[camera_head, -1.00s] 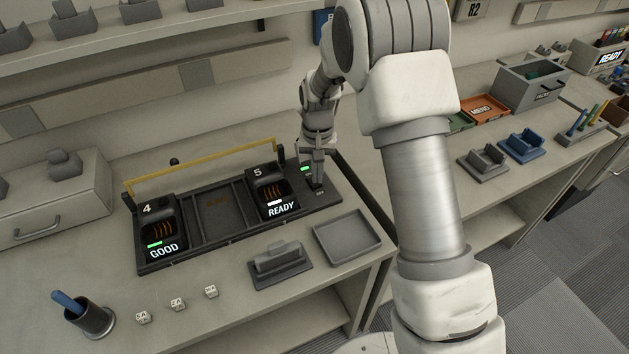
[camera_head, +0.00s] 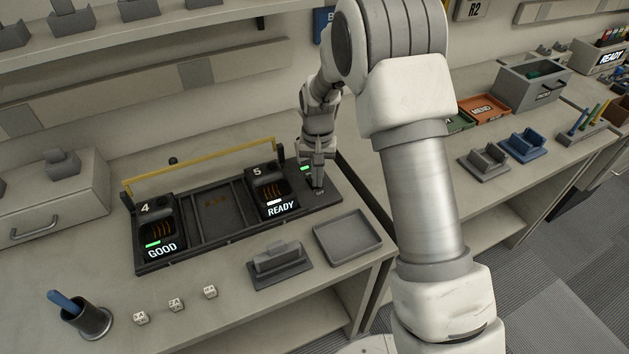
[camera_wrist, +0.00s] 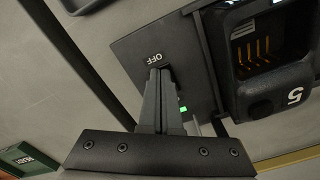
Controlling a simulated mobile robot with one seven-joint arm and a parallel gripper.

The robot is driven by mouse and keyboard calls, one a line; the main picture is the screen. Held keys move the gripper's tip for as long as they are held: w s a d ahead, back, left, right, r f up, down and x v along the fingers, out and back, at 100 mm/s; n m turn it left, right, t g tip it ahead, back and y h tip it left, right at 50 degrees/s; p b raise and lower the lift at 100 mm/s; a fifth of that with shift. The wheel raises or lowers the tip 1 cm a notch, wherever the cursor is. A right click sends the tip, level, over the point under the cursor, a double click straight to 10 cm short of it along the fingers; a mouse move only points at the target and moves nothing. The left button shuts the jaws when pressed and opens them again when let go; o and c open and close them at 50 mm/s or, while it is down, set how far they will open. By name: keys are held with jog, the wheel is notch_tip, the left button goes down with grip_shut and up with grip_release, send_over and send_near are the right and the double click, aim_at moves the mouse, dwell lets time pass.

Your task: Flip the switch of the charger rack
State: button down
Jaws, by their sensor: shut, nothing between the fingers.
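The charger rack (camera_head: 240,228) is a long dark tray on the counter with a yellow bar along its back. Its bay 4 (camera_head: 160,232) shows GOOD and bay 5 (camera_head: 272,190) shows READY. The switch panel (camera_wrist: 135,40) at the rack's right end carries an OFF label and a lit green light (camera_head: 306,169). My gripper (camera_head: 318,188) points down over this panel, fingers together and empty. In the wrist view the fingertips (camera_wrist: 161,70) are right beside the OFF label and cover the switch, so its position and any contact cannot be told.
A shallow grey tray (camera_head: 348,236) and a grey cradle (camera_head: 279,264) stand in front of the rack. Several small white cubes and a dark cup (camera_head: 90,318) with a blue item are at the front left. My arm hides part of the right counter.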

jog(key=shift+r+p, duration=2.3)
jog(key=shift+r, duration=1.15)
jog(key=s+d+r+t, duration=0.1)
jog(key=s+d+r, duration=0.3)
jog(key=r, duration=0.5)
jog(key=s+d+r+t, duration=0.2)
jog(key=s+r, duration=0.4)
jog(key=r, duration=0.3)
jog(key=s+d+r+t, duration=0.1)
jog(key=s+d+r, duration=0.1)
jog(key=s, duration=0.7)
jog(key=s+d+r+n+t, duration=0.1)
jog(key=s+r, duration=0.3)
jog(key=s, duration=0.5)
jog(key=shift+s+d+t+p, duration=0.15)
jog(key=shift+d+t+p, duration=0.15)
jog(key=shift+d, duration=0.55)
